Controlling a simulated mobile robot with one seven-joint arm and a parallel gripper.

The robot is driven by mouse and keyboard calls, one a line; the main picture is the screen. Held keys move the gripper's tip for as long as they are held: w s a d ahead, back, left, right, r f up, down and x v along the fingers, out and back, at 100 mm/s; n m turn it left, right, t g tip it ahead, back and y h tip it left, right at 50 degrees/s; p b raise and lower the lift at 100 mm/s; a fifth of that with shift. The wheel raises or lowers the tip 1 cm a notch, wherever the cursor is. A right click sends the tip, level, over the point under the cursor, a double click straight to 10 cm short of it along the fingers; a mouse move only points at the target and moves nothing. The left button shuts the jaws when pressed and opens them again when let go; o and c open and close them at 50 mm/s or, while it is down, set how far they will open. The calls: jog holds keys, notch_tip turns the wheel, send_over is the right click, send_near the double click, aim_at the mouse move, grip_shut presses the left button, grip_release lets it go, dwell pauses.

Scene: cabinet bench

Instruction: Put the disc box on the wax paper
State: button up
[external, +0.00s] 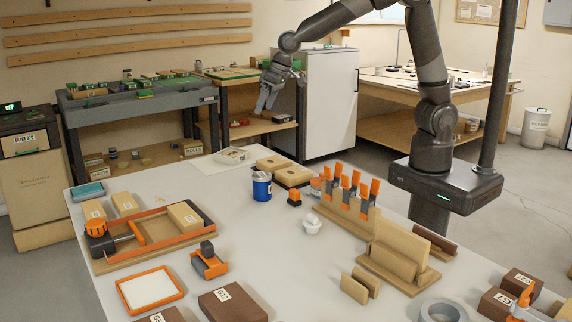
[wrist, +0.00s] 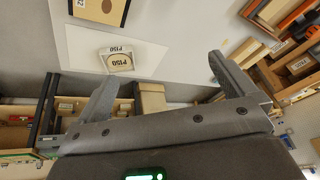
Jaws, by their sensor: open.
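The disc box (external: 232,155) is a small pale box at the far edge of the white table. The wax paper (external: 207,168) also shows faintly in the external view. My gripper (external: 263,106) is raised beyond the table's far edge, apart from the box. In the wrist view my gripper (wrist: 160,72) has its fingers wide apart with nothing between them.
A blue can (external: 262,188) and tan sanding blocks (external: 293,176) stand right of the box. An orange-edged clamp frame (external: 150,243) is at the table's left. A rack with orange-handled tools (external: 345,205) is at the right. The table's middle is clear.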

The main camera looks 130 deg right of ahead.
jog(key=s+a+r+n+t+y, duration=0.1)
jog(key=s+a+r, duration=0.15)
jog(key=a, duration=0.35)
jog(key=s+a+r+n, duration=0.1)
jog(key=a+r+n, duration=0.15)
jog(key=a, duration=0.35)
jog(key=s+a+r+n, duration=0.1)
jog(key=s+a+n, duration=0.2)
jog(key=s+a, duration=0.6)
jog(key=s+a+r+n+t+y, duration=0.1)
jog(key=s+a+r+n, duration=0.1)
jog(key=s+a, duration=0.8)
jog(key=shift+s+a+n, duration=0.2)
jog(key=shift+a+n, duration=0.4)
jog(key=shift+n, duration=0.25)
jog(key=shift+w, duration=0.1)
